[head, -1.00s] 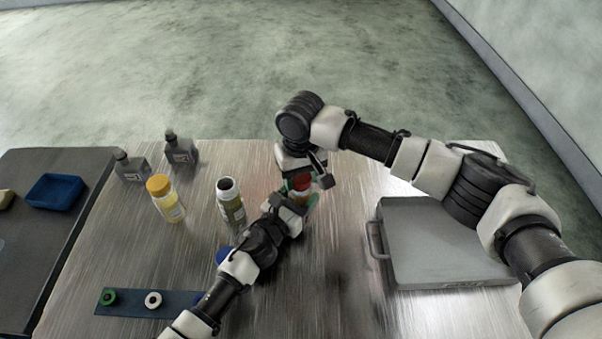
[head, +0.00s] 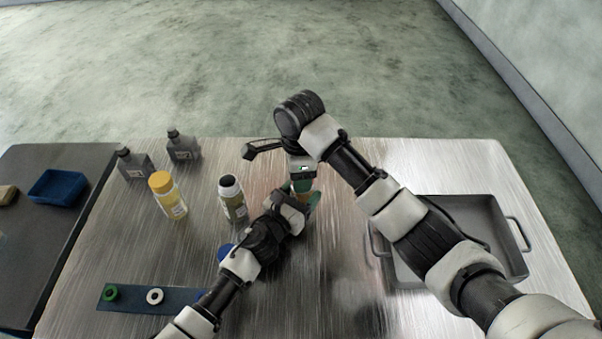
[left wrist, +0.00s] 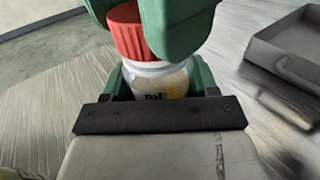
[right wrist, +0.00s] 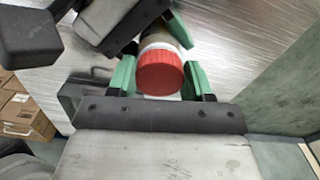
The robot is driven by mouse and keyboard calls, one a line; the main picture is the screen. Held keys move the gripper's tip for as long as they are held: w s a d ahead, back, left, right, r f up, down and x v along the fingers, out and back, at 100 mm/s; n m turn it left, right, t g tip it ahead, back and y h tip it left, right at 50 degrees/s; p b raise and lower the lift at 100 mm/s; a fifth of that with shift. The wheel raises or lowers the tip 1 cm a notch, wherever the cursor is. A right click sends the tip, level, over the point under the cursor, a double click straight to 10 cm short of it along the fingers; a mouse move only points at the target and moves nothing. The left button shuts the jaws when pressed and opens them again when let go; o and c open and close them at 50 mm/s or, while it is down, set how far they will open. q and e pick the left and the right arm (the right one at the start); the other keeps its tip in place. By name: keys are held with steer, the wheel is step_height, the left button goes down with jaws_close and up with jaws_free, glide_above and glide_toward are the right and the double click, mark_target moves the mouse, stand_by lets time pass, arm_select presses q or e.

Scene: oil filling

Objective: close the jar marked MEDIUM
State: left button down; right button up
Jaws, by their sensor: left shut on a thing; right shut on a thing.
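A jar with a pale, partly see-through body (left wrist: 163,76) and a ribbed red lid (left wrist: 132,32) is between my two grippers; only a few letters of its label show. My left gripper (head: 296,204) is shut around the jar's body and holds it, seemingly above the table. My right gripper (head: 302,182) is above it, with its green fingers shut on the red lid, also seen in the right wrist view (right wrist: 160,74). The lid sits on the jar's mouth; how tightly, I cannot tell. In the head view the grippers mostly hide jar and lid.
Two grey bottles (head: 183,146) are behind. A blue strip (head: 130,303) carries rings at front left. A grey tray (head: 489,224) lies right, beneath my right arm.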

steer(key=m, duration=0.5)
steer(key=shift+a+m, duration=0.2)
steer(key=shift+m, duration=0.2)
steer(key=m, duration=0.3)
steer(key=shift+w+d+m, duration=0.2)
steer(key=shift+m, duration=0.1)
steer(key=o, duration=0.9)
steer(key=shift+w+r, duration=0.2)
steer(key=shift+r, duration=0.5)
steer(key=shift+s+r, duration=0.2)
steer(key=shift+r, duration=1.35)
